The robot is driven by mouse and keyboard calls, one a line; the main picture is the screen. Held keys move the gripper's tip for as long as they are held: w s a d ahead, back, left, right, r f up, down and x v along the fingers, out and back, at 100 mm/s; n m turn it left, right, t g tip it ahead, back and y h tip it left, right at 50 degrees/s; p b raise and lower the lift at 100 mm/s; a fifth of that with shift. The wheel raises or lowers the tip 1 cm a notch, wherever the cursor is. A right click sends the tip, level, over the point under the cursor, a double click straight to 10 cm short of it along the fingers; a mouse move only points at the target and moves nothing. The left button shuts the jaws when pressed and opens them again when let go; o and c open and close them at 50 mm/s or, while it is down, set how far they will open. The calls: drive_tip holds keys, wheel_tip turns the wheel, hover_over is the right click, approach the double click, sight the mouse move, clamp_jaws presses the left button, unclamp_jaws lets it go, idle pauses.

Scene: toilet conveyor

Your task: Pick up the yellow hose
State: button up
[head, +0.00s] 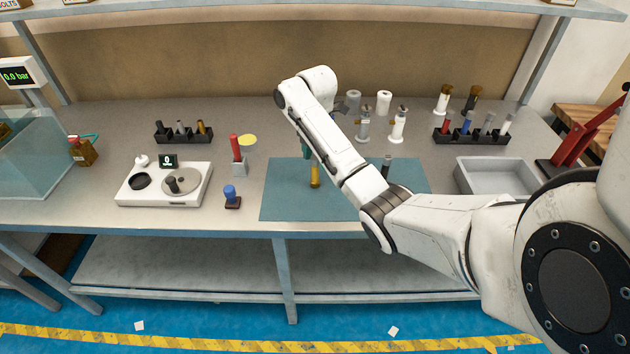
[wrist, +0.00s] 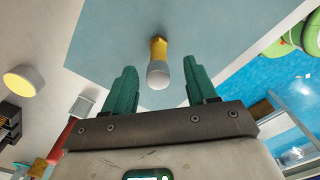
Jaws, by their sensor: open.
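The yellow hose (head: 315,177) is a short yellow piece that appears to stand upright on the blue-green mat (head: 285,205). In the wrist view the yellow hose (wrist: 158,48) shows a pale, whitish end toward my gripper. My gripper (wrist: 159,68) is open, with its two green fingers to either side of the pale end; nothing is held. In the head view my gripper (head: 306,148) is above and slightly behind the hose, mostly hidden by my arm. Whether the fingers are level with the hose is hard to tell.
A dark grey piece (head: 386,166) stands on the mat close to my arm. A red-handled tool (head: 236,150) and a blue-knobbed stamp (head: 231,193) stand left of the mat. Several white-bodied fittings (head: 398,125) stand behind. A grey tray (head: 490,178) is at the right.

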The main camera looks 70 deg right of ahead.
sight(315, 169)
drive_tip(key=shift+w+f+p, duration=0.1)
drive_tip(key=shift+f+p, duration=0.6)
drive_tip(key=shift+f, duration=2)
drive_tip(key=shift+c, duration=0.3)
clamp_jaws()
